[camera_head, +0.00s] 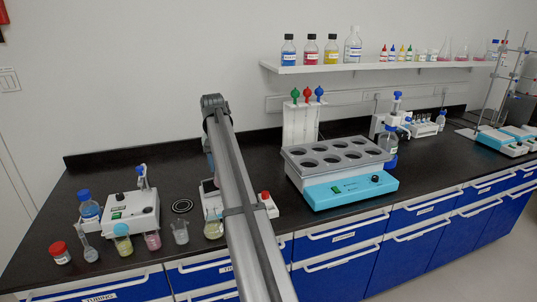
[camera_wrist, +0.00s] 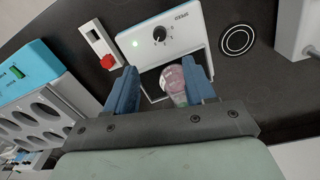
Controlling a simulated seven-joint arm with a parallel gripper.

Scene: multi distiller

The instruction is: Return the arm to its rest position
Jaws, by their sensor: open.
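My gripper (camera_wrist: 161,84) shows in the wrist view with its two blue fingers apart. A small glass flask with pinkish contents (camera_wrist: 173,82) appears in the gap between the fingers, at the plate of a white device with a knob (camera_wrist: 160,38). I cannot tell how far the fingers are from the glass; nothing looks clamped. In the head view my arm crosses the bench and hides my gripper. The same device appears partly hidden behind the arm.
A grey rack with round holes (camera_head: 335,155) on a turquoise base stands right of my arm. Several glass vessels, including a yellow flask (camera_head: 122,240), line the front edge at left. A white instrument (camera_head: 132,210) stands behind them. A bottle shelf (camera_head: 375,67) hangs on the wall.

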